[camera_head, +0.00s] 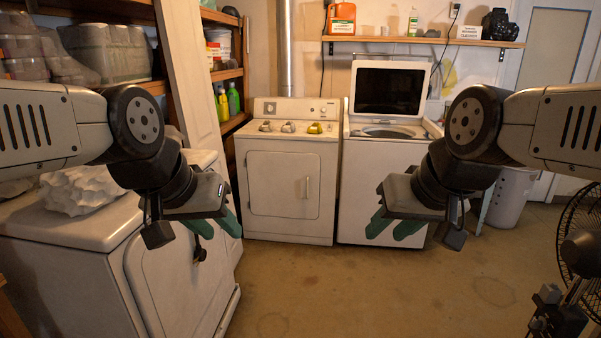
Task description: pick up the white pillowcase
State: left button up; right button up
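A crumpled white cloth (82,190), which looks like the pillowcase, lies heaped on top of the white machine (75,232) at the left. My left arm passes in front of and above it, hiding part of it. My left gripper (215,227) has teal fingers that stand apart with nothing between them. It hangs in front of the machine, to the right of the cloth and apart from it. My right gripper (394,228) is open and empty, in front of the washer and far from the cloth.
A white dryer (290,185) with small items on top and a washer (375,190) with its lid up stand at the back. A laundry basket (512,197) and a black fan (580,245) are at the right. Shelves (233,74) stand at the left. The middle floor is clear.

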aim_at(289, 126)
jog(key=i, duration=2.1)
jog(key=i+u, duration=0.15)
jog(key=i, duration=0.3)
jog(key=i+l+u, duration=0.1)
jog(key=i, duration=0.35)
jog(key=i+l+u, duration=0.15)
jog(key=i, duration=0.35)
jog(key=i+l+u, duration=0.15)
jog(key=i, duration=0.3)
jog(key=i+l+u, duration=0.35)
